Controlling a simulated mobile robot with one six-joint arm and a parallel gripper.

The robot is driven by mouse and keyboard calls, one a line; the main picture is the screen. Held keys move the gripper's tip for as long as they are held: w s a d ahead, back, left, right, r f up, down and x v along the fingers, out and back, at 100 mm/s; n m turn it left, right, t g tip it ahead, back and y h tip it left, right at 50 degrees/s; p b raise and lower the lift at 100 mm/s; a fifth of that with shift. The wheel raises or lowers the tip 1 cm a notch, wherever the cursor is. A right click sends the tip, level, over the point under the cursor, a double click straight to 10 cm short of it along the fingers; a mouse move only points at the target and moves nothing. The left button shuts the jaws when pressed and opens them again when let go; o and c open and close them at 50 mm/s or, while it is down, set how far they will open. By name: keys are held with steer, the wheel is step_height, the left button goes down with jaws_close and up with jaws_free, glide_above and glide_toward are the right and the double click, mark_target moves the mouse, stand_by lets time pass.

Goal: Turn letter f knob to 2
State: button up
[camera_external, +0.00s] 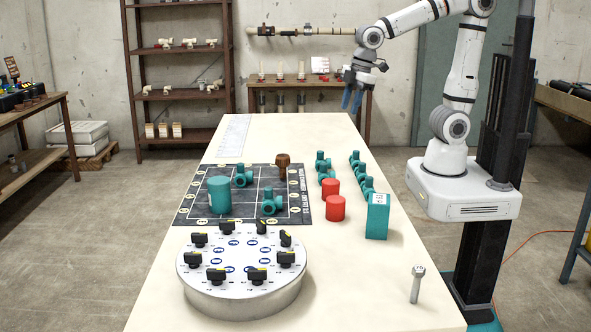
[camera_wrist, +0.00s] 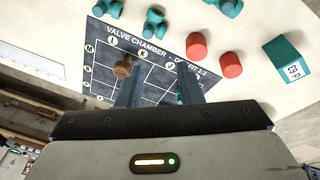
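A round silver dial plate (camera_external: 243,293) stands at the near end of the table, with several black knobs around its top. Each knob has a yellow mark and a blue oval label beside it. The letters are too small to read, so I cannot tell which knob is f. My gripper (camera_external: 352,99) is high above the far right end of the table, pointing down, far from the dial plate. It looks open and empty; in the wrist view its two blue fingers (camera_wrist: 160,92) are apart. The dial plate does not show in the wrist view.
A black grid mat (camera_external: 255,207) lies behind the dial plate, bearing a teal cylinder (camera_external: 219,195), teal valves (camera_external: 271,202) and a brown piece (camera_external: 283,165). Red cylinders (camera_external: 335,208), a teal box (camera_external: 377,216) and an upright bolt (camera_external: 416,285) stand to the right.

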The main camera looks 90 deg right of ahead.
steer(key=w+a+r+n+p, duration=0.25)
steer(key=w+a+n, duration=0.5)
steer(key=w, duration=0.45)
steer(key=n+t+p, duration=0.2)
steer(key=n+p, duration=0.4)
steer(key=n, duration=1.7)
glide_toward(231, 221)
steer(key=f, duration=0.2)
steer(key=shift+m, duration=0.25)
steer(key=shift+w+p+x, duration=0.2)
steer(key=shift+p+x, duration=0.15)
steer(key=shift+x, duration=1.4)
steer(key=shift+w+p+x, duration=0.2)
steer(key=shift+p+x, duration=0.1)
steer(key=shift+x, duration=1.5)
steer(key=shift+r, duration=0.2)
steer(key=shift+c, duration=0.4)
jaws_close()
